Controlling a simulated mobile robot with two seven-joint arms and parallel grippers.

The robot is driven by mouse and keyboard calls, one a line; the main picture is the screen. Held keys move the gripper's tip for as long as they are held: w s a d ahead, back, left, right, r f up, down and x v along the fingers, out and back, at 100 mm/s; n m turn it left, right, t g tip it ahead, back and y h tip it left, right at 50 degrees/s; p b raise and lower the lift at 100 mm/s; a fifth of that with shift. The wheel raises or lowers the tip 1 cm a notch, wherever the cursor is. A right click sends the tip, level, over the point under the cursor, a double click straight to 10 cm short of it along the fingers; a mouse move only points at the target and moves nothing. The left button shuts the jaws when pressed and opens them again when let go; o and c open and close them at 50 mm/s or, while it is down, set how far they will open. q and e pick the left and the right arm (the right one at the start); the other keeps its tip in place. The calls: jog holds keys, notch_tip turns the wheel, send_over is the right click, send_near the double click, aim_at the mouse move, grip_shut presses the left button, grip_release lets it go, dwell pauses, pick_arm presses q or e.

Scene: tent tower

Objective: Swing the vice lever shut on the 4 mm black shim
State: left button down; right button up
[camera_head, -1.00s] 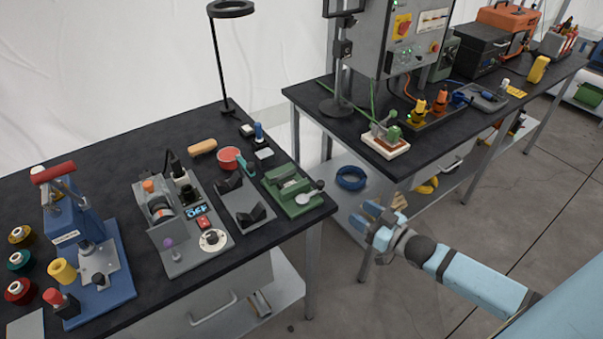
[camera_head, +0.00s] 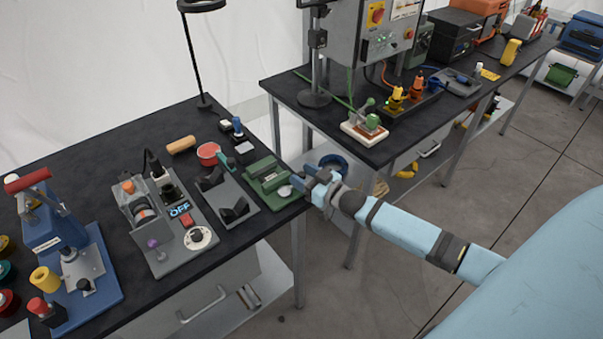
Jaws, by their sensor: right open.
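A green vice (camera_head: 265,177) sits at the right end of the near black bench, close to its edge. A pale round part (camera_head: 284,191) shows at its front right; I cannot tell whether it belongs to the lever. The 4 mm black shim cannot be made out at this size. My left gripper is not in view.
A grey plate with black V-shaped blocks (camera_head: 235,210) stands just left of the vice. A grey device with an OFF display (camera_head: 180,209) is further left. A second bench (camera_head: 390,150) stands behind, across a gap.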

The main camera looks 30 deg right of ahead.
jog(key=shift+w+a, duration=0.1)
jog(key=shift+w, duration=0.3)
jog(key=shift+c, duration=0.4)
grip_shut()
